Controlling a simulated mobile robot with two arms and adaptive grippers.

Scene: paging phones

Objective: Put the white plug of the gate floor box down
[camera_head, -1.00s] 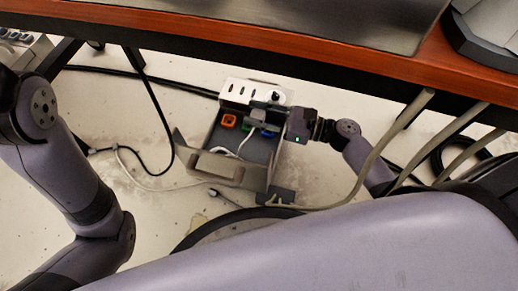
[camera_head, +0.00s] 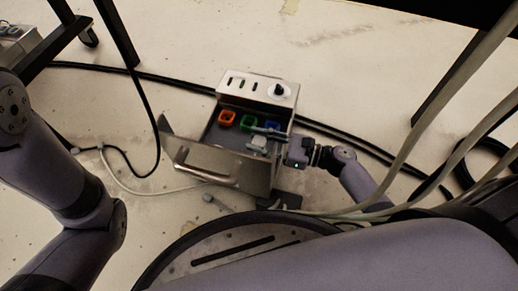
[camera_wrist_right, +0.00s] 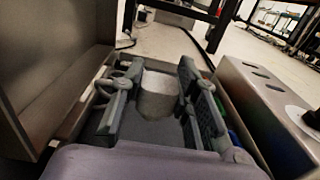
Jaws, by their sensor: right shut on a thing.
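The gate floor box is an open metal box (camera_head: 285,92) on the floor in the middle of the head view, with orange (camera_head: 226,118), green (camera_head: 247,123) and blue (camera_head: 272,127) sockets inside. My right gripper (camera_head: 262,142) comes in from the right and is shut on the white plug (camera_head: 258,144), over the box's grey interior on the near side of the sockets. In the right wrist view the plug (camera_wrist_right: 158,96) sits between the two fingers (camera_wrist_right: 160,108). Whether its underside touches the box floor is hidden. Only my left arm shows; its gripper is out of view.
A metal flap with a handle (camera_head: 205,172) stands at the box's near side. A box panel (camera_wrist_right: 60,50) rises close left of the gripper, and the slotted panel (camera_wrist_right: 268,95) is right. Black cables (camera_head: 150,76) cross the floor behind. A small grey piece (camera_head: 208,198) lies in front.

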